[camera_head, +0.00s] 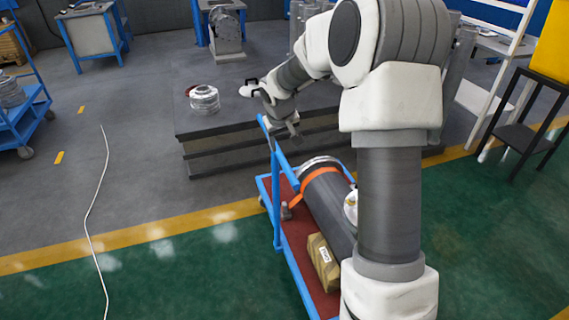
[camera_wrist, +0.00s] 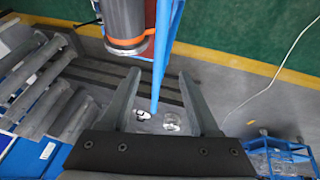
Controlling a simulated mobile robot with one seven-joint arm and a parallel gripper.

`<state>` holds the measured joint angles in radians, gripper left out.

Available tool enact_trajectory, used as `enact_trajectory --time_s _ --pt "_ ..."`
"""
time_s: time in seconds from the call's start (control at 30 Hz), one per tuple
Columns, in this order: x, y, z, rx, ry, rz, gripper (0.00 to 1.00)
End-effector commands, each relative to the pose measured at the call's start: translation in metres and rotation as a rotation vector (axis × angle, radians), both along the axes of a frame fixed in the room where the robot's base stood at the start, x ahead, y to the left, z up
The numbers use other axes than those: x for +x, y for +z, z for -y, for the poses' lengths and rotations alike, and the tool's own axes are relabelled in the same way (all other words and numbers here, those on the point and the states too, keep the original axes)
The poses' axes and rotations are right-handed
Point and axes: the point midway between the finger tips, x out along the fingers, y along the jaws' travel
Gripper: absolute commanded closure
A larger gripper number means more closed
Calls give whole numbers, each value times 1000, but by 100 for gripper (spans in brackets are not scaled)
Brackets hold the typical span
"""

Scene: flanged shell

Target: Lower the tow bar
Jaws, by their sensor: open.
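The tow bar (camera_head: 282,160) is a blue bar at the far end of the blue cart. It stands raised and tilted, its top end near my gripper (camera_head: 287,128). In the wrist view the blue bar (camera_wrist: 162,60) runs between the two grey fingers of my gripper (camera_wrist: 160,75). The fingers are apart, and I see no finger closed on the bar. Whether they touch it, I cannot tell. The cart (camera_head: 303,283) has a red deck and carries a dark grey flanged shell (camera_head: 328,203) with an orange strap. My arm hides part of the cart's right side.
A white cable (camera_head: 92,215) lies on the floor at left.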

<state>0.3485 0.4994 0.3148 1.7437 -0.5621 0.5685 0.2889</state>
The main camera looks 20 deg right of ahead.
Motion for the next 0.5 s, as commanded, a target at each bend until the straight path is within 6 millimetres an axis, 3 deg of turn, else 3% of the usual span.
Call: enact_trajectory --time_s 0.1,0.5 --pt "9 -26 4 1 1 -4 38" --pt "39 -97 18 1 1 -3 38"
